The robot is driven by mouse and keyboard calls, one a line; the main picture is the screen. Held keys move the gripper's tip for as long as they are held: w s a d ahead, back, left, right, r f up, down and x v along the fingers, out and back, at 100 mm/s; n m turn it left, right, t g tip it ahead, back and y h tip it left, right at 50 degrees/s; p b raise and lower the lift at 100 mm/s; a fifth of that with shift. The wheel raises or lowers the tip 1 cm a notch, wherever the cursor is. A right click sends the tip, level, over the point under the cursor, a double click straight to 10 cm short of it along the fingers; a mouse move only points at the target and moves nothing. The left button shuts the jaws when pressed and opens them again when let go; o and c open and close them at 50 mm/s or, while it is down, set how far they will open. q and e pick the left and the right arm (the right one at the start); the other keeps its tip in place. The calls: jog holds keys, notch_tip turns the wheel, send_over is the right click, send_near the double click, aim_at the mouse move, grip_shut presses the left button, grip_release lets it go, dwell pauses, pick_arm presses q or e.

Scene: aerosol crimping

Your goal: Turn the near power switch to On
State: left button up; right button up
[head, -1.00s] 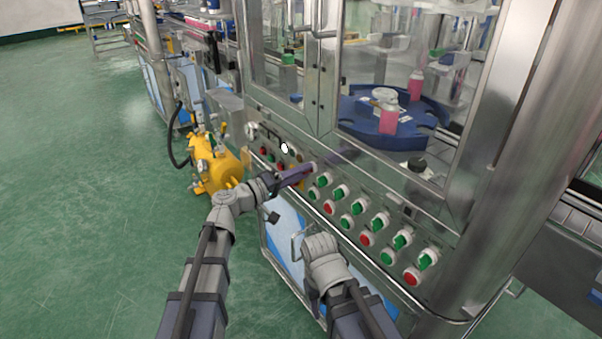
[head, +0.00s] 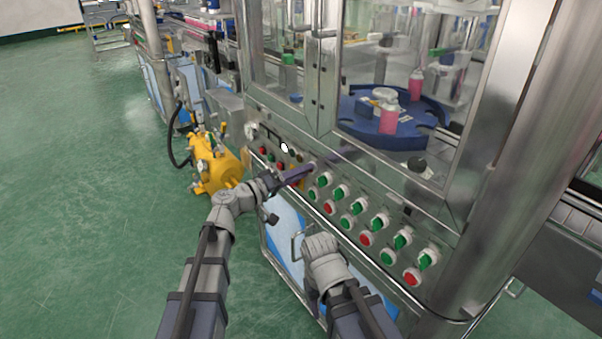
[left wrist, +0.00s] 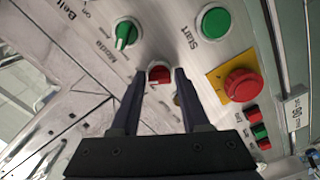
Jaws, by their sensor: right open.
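In the left wrist view, a red switch (left wrist: 159,75) on the metal panel is between the tips of my left gripper (left wrist: 160,78), one finger on each side. It fills the gap at the fingertips. Its label is not readable, and its lower part is hidden near the fingers. In the head view, my left gripper (head: 300,173) reaches the panel from the left and covers part of it. My right gripper (head: 321,243) is low in front of the machine, apart from the buttons; its fingers are mostly hidden by the hand.
Several green and red controls (head: 366,240) line the panel to the right. A yellow machine (head: 213,170) stands at the left.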

pick_arm(q)
jog(key=shift+o, duration=1.4)
jog(key=v, duration=0.7)
jog(key=shift+s+a, duration=0.25)
jog(key=shift+a, duration=0.05)
jog(key=s+f+m+g+y, duration=0.1)
jog(key=s+f+g+y, duration=0.25)
jog(key=f, duration=0.35)
jog(key=s+f+m+g+y, duration=0.1)
jog(key=s+f+g+y, duration=0.2)
jog(key=f, duration=0.4)
jog(key=s+a+f+n+g+y, duration=0.1)
jog(key=s+a+f+g+y, duration=0.2)
jog(key=s+a+f+y, duration=0.6)
jog(key=s+d+r+m+p, duration=0.1)
jog(key=s+d+r+p, duration=0.1)
jog(key=r+p, duration=0.5)
jog(key=s+d+r+m+g+p, duration=0.1)
jog(key=d+r+p, duration=0.3)
jog(key=r+p, duration=0.4)
jog(key=s+d+r+m+p, duration=0.1)
jog(key=s+d+r+p, duration=0.2)
jog(key=r+p, duration=0.5)
jog(key=shift+s+r+m, duration=0.25)
jog(key=shift+r+m, duration=0.15)
jog(key=shift+r, duration=0.15)
